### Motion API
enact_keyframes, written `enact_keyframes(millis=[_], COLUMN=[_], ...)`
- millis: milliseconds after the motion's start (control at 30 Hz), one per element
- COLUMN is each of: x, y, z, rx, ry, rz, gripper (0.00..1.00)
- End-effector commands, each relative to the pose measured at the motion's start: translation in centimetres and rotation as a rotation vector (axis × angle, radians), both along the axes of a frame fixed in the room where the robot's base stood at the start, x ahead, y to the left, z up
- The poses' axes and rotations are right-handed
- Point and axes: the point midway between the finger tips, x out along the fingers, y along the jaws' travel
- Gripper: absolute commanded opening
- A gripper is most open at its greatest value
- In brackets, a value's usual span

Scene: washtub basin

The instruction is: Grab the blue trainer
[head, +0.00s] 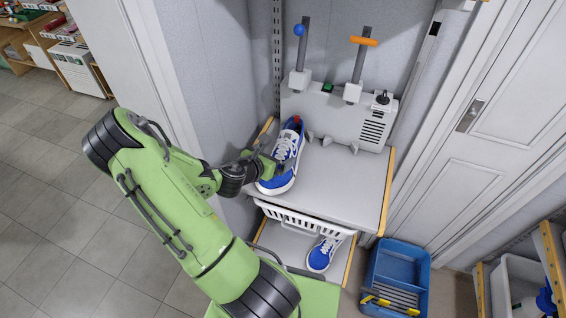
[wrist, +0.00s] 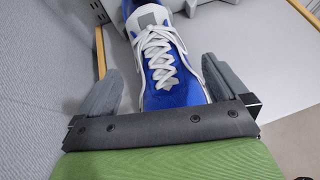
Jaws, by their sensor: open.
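A blue trainer (head: 283,160) with white laces and a white sole lies on the grey top shelf, at its left side, toe toward the front. It also shows in the wrist view (wrist: 160,62), between the two fingers. My gripper (head: 268,166) is at the toe end of this trainer. In the wrist view my gripper (wrist: 160,85) is open, with one finger on each side of the shoe and a gap visible at both sides. A second blue trainer (head: 322,254) lies on the lower shelf, partly hidden by the shelf above.
The grey shelf (head: 345,190) has clear room right of the trainer. A grey machine (head: 345,118) with a blue-knobbed lever and an orange-handled lever stands at its back. A white basket (head: 300,222) hangs below. A blue bin (head: 398,275) stands on the floor at right.

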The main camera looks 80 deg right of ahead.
Motion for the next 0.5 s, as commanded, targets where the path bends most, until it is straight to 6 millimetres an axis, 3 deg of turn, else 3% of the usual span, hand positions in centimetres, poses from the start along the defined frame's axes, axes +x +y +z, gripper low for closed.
enact_keyframes(millis=[267, 500], x=[-1.1, -1.1], y=[-3.9, -4.3], z=[-2.6, -2.6], rx=[0.0, 0.002], ry=[-0.001, -0.001], rz=[-0.003, 0.0], gripper=[1.0, 1.0])
